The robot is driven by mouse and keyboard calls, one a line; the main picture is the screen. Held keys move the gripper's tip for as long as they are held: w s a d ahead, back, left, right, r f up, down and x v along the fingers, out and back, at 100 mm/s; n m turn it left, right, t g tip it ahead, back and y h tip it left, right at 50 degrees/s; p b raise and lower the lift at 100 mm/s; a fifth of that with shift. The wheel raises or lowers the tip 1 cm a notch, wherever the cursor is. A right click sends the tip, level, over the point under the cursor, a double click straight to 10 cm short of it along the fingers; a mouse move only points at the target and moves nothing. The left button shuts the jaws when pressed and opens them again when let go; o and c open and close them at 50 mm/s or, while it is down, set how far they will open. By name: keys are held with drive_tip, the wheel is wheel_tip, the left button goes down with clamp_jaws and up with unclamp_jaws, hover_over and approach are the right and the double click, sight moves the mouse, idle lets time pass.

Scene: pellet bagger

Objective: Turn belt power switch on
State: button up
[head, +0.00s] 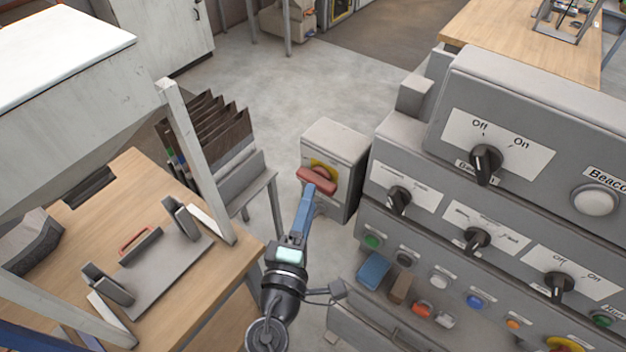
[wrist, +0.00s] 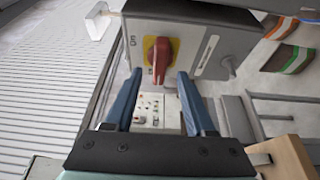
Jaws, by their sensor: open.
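A red rotary handle (head: 316,181) on a yellow plate sits on the front of a small grey box (head: 338,145). It looks like the belt power switch, though I cannot read a name on it. In the wrist view the red handle (wrist: 160,62) lies along the picture's vertical, with small lettering beside the yellow plate. My gripper (head: 309,190) is close in front of the handle. In the wrist view my gripper's blue fingers (wrist: 159,78) are apart, with the handle showing between and beyond their tips. I cannot tell whether they touch it.
A grey control panel (head: 410,158) with black knobs and coloured buttons stands close on the right. A wooden workbench (head: 160,262) with a grey fixture is on the left. A rack of dark folders (head: 215,125) stands behind it. Open floor (head: 270,75) lies beyond.

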sight(318, 180)
drive_tip(key=shift+p+x, duration=0.3)
drive_tip(key=shift+x, duration=1.8)
clamp_jaws()
